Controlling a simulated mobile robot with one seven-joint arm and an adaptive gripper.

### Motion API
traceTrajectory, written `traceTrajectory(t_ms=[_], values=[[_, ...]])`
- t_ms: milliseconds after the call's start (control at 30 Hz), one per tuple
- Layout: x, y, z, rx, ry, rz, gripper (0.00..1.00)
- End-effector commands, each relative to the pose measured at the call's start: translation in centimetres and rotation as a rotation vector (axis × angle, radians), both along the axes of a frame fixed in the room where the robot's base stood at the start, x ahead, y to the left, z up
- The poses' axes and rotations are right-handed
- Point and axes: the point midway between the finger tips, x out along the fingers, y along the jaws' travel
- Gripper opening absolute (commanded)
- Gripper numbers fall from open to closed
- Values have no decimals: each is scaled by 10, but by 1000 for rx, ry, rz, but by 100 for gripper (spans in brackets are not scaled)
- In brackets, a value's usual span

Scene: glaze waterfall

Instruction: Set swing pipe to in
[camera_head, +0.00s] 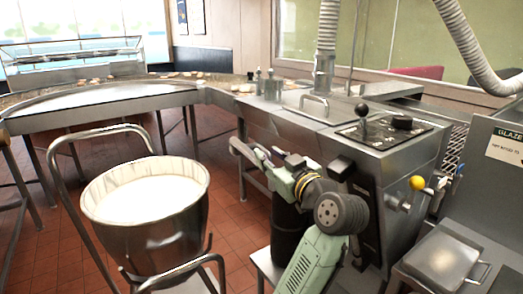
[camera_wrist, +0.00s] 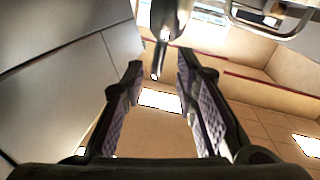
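A shiny rounded metal part (camera_wrist: 168,18), possibly the swing pipe, shows at the top of the wrist view, beyond the fingertips. I cannot tell whether it touches them.
A bucket of white liquid (camera_head: 148,198) stands in a tubular frame at left. A steel lidded box (camera_head: 441,260) is at lower right. A curved conveyor (camera_head: 100,98) runs behind.

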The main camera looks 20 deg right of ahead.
Motion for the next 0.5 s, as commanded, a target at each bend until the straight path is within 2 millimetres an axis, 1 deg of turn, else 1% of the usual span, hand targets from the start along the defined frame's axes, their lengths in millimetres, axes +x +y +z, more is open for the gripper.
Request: traceTrajectory(t_ms=[33,100,200,333,500], values=[[-11,-3,0,-1,-1,-4,27],[-24,-6,0,-1,-1,-3,27],[-39,-8,0,-1,-2,-2,27],[-50,-10,0,0,0,1,27],[-53,-10,0,0,0,1,27]])
